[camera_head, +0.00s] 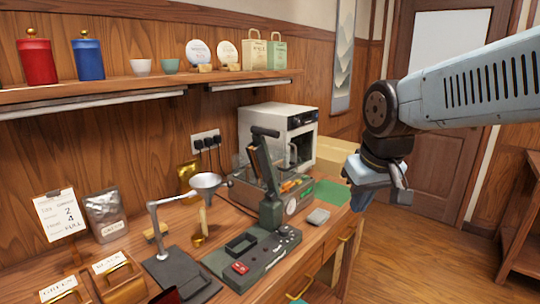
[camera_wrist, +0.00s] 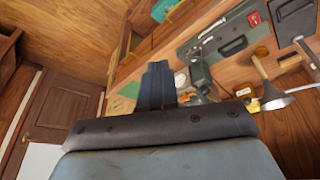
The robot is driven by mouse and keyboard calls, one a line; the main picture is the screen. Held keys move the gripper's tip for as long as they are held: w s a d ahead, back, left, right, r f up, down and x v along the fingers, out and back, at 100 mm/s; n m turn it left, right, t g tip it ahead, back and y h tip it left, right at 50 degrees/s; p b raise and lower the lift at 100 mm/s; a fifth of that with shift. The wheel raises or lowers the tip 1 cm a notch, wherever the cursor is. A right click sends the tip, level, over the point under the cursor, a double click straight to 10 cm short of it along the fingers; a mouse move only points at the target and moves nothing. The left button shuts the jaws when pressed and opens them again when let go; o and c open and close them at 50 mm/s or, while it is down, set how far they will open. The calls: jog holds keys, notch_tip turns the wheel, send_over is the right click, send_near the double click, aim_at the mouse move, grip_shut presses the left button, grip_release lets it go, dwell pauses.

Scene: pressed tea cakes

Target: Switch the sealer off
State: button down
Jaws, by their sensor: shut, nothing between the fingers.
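The sealer (camera_head: 268,246) is a dark green device on the wooden counter, with its long lever arm (camera_head: 265,165) raised. A red switch (camera_head: 240,267) sits at the front left of its base. In the wrist view the sealer (camera_wrist: 198,78) lies at the upper right, and the red switch (camera_wrist: 254,19) shows on its base. Whether the switch is on or off is too small to tell. My gripper (camera_head: 375,196) is shut and empty, up and to the right of the sealer, well apart from it. Its closed fingers (camera_wrist: 157,86) show in the wrist view.
A lamp-like stand with a funnel (camera_head: 205,182) stands left of the sealer. A shelf (camera_head: 150,83) runs above.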

jog(key=s+d+r+m+t, duration=0.1)
jog(key=s+d+m, duration=0.1)
jog(key=s+d, duration=0.3)
jog(key=shift+s+d+r+m+h, duration=0.25)
jog(key=shift+s+d+m+h, duration=0.05)
jog(key=shift+s+d, duration=0.1)
jog(key=w+a+f+n+g, duration=0.1)
jog(key=w+a+n+g, duration=0.2)
jog(key=w+a+n, duration=0.95)
jog(key=a+f+n+g, duration=0.1)
jog(key=a+f+n, duration=0.2)
jog(key=a+n, duration=0.4)
jog(key=a+f+n+g, duration=0.1)
jog(key=a+f+n, duration=0.2)
jog(key=a+n, duration=0.5)
jog(key=a, duration=0.4)
jog(key=shift+a+f, duration=0.2)
jog(key=shift+f, duration=0.05)
jog(key=shift+s+d+r+n, duration=0.1)
jog(key=shift+s+n, duration=0.05)
jog(key=shift+n, duration=0.1)
